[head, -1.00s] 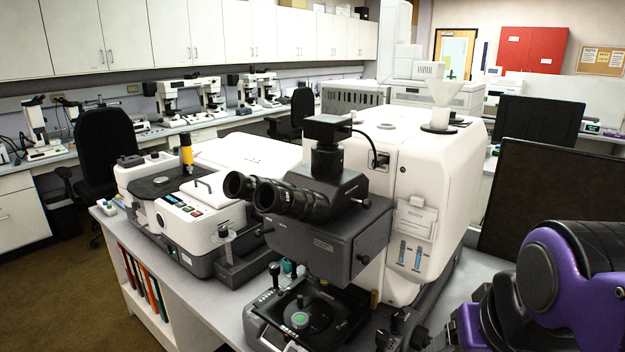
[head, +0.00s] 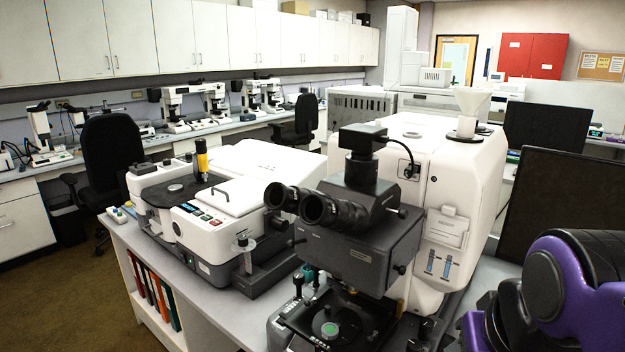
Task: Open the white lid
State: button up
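A white lid (head: 226,196) with a thin dark bar handle lies on top of the white and grey instrument (head: 205,240) at left of centre in the head view. The lid looks closed and lies flat, behind the row of coloured buttons. My gripper is out of view. Only purple and black links of my arm show at the lower right, well away from the lid.
A dark microscope (head: 360,245) with eyepieces stands right of the instrument, before a large white unit (head: 465,190). Dark monitors stand at the right. A black chair (head: 112,165) stands at the left. Brown floor at the lower left is clear.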

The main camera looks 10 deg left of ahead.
aim_at(236, 197)
jog(key=j+z, duration=0.25)
jog(key=j, duration=1.4)
jog(key=i+j, duration=0.15)
jog(key=j, duration=0.25)
jog(key=i+j+z, duration=0.15)
jog(key=j, duration=0.7)
jog(key=i+j+z, duration=0.15)
jog(key=j, duration=0.25)
